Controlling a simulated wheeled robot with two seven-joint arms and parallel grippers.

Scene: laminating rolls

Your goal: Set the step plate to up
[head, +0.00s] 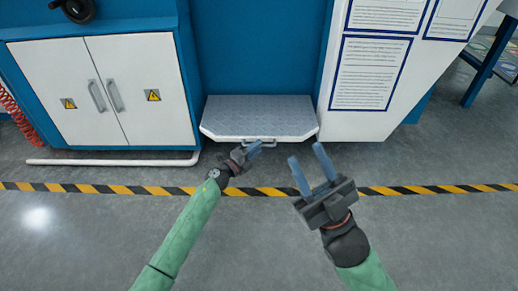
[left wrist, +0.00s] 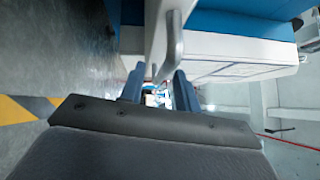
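The step plate (head: 258,112) is a grey textured panel at the foot of the blue machine. It lies down flat, sticking out over the floor, with a handle (head: 258,141) on its front edge. My left gripper (head: 249,150) is at the front edge, close to the handle. In the left wrist view, the handle (left wrist: 173,45) shows ahead, between the two spread fingers (left wrist: 159,78); I cannot tell whether they touch it. My right gripper (head: 307,154) is open and empty above the floor, right of the handle.
A white double-door cabinet (head: 105,90) stands left of the plate, with a white pipe (head: 110,161) along the floor. A white panel with printed sheets (head: 370,73) stands at right. A yellow-black floor stripe (head: 420,189) crosses in front. The floor nearer me is clear.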

